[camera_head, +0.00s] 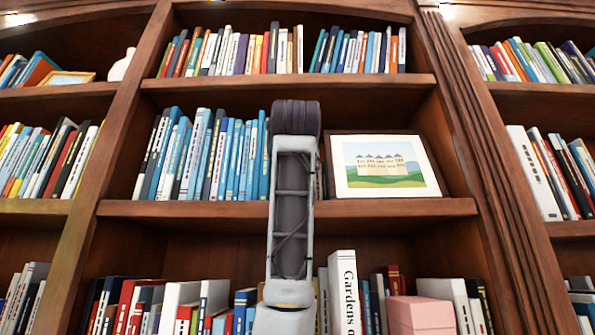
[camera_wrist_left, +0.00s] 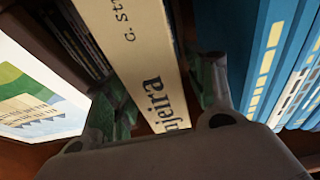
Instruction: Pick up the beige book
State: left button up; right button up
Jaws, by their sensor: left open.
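The beige book (camera_wrist_left: 140,45) stands on its shelf with its spine towards the left wrist view; dark letters ending in "njeira" show on it. My left gripper (camera_wrist_left: 163,95) is open, with one finger on each side of the book's spine. Whether the fingers touch the book I cannot tell. In the head view my left arm rises in front of the middle shelf and hides the gripper and the beige book. My right gripper is in neither view.
Blue books (camera_wrist_left: 275,60) stand close to the right finger in the wrist view. A framed picture (camera_head: 384,167) leans on the same shelf right of my arm. A white book (camera_head: 344,292) and a pink box (camera_head: 420,314) stand on the shelf below.

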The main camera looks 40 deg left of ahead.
pick_arm(q)
jog(key=p+x, duration=0.1)
jog(key=x, duration=0.2)
jog(key=shift+a, duration=0.2)
jog(key=shift+c, duration=0.2)
grip_shut()
dwell(0.4)
